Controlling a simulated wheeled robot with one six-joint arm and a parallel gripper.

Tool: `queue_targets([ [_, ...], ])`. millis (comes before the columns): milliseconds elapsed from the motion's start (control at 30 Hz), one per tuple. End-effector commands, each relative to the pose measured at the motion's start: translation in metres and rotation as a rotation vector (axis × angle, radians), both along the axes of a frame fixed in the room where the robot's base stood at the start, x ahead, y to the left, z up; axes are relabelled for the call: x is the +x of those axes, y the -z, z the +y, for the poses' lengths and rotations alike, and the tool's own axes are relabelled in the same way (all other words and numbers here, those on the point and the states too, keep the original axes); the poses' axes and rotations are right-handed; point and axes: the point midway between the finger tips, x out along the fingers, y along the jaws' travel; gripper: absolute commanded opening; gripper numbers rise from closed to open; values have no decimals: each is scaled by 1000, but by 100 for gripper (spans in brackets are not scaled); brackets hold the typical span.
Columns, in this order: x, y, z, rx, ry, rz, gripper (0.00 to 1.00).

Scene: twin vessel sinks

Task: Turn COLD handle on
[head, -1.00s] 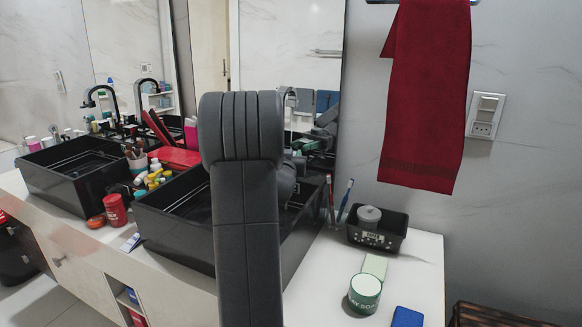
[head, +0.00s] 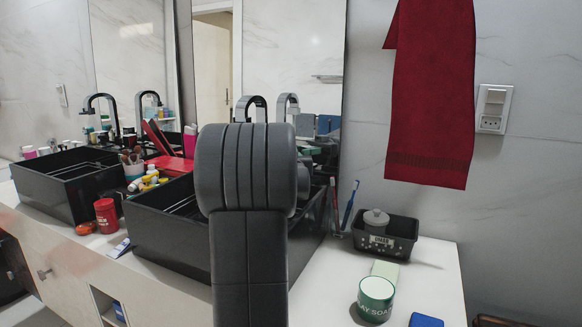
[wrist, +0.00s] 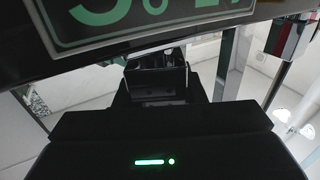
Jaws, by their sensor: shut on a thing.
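The near black vessel sink (head: 160,238) stands on the counter, partly behind my own arm. The top of its black curved faucet (head: 252,101) shows above my arm. The faucet's base and the COLD handle are hidden in the head view. My gripper is hidden there too. In the wrist view, my gripper (wrist: 155,72) is dark and shut on a small part, which I take to be the COLD handle. That part is too dark and covered to make out clearly, so its angle cannot be told.
The far black sink (head: 60,200) has its own curved faucet (head: 103,98). A red can (head: 106,216), a black basket (head: 388,240), and a green-and-white jar (head: 376,300) stand on the white counter. A red towel (head: 430,100) hangs at the right. A mirror is behind the sinks.

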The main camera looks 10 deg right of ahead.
Motion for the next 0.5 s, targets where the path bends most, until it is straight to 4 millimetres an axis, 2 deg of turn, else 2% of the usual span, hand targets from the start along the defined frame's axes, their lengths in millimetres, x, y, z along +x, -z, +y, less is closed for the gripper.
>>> queue_targets([
  [300, 0, -2, 0, -2, -2, -1, 14],
  [333, 0, -2, 0, -2, -2, -1, 40],
  [433, 0, -1, 0, -1, -1, 0, 58],
  [500, 0, -1, 0, -1, -1, 1, 58],
])
